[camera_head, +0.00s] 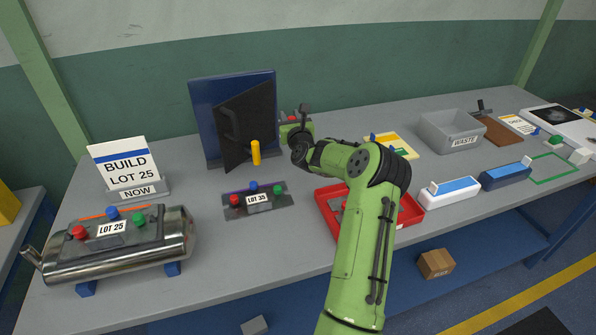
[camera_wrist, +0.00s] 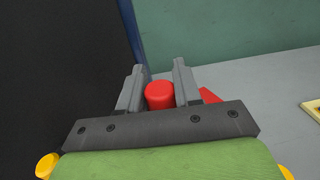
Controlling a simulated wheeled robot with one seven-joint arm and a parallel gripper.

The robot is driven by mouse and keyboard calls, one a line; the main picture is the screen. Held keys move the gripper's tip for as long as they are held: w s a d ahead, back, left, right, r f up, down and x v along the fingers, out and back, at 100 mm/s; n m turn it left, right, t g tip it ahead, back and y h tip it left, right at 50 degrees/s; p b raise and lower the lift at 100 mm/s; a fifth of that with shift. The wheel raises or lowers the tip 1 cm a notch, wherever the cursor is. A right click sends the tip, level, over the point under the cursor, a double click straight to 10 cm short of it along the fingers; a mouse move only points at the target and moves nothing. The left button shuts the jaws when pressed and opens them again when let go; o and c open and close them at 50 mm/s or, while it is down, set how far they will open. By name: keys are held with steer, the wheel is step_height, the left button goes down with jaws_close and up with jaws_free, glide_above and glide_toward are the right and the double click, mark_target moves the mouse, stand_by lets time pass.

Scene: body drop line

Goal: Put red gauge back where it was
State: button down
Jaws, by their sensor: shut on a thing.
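My gripper (camera_head: 298,120) is raised over the back of the table, right of the dark upright panel (camera_head: 250,122). In the wrist view my gripper (camera_wrist: 158,88) is shut on the red gauge (camera_wrist: 160,96), whose round red end shows between the two grey fingers. A further red part (camera_wrist: 210,95) shows to the right of the right finger. In the head view only a little red shows at the gripper, so the gauge's full shape is hidden. Whether its underside touches anything cannot be seen.
A yellow post (camera_head: 256,153) stands before the panel. A LOT 35 plate (camera_head: 236,211) with coloured knobs lies mid-table. A metal cylinder (camera_head: 70,262) carrying a LOT 25 plate is front left. A red tray (camera_head: 409,219) is partly behind my arm. A grey WASTE bin (camera_head: 435,134) stands right.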

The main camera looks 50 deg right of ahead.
step_height(320, 180, down, 11)
steer(key=b, duration=0.3)
steer(key=shift+f+b, duration=0.5)
steer(key=shift+f, duration=0.05)
steer(key=c, duration=0.8)
jaws_free()
